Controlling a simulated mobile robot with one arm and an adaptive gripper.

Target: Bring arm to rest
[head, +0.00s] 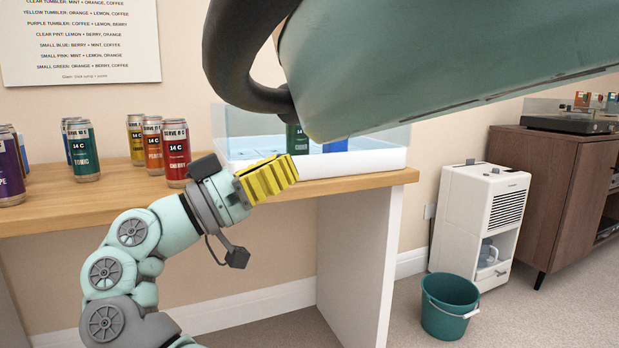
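My gripper (268,180) is at the front edge of the wooden counter (345,184), in the middle of the head view. Its yellow fingers point up and to the right, and nothing shows held in them. The fingers look close together, but from this side I cannot tell whether they are open or shut. My arm is bent and reaches up from the bottom left. A large green part of my own body covers the top right and hides some of the counter's back.
A clear-walled white tray (370,160) holds a dark can and something blue. A teal bucket (449,305), a white machine (481,220) and a brown cabinet (560,190) stand right.

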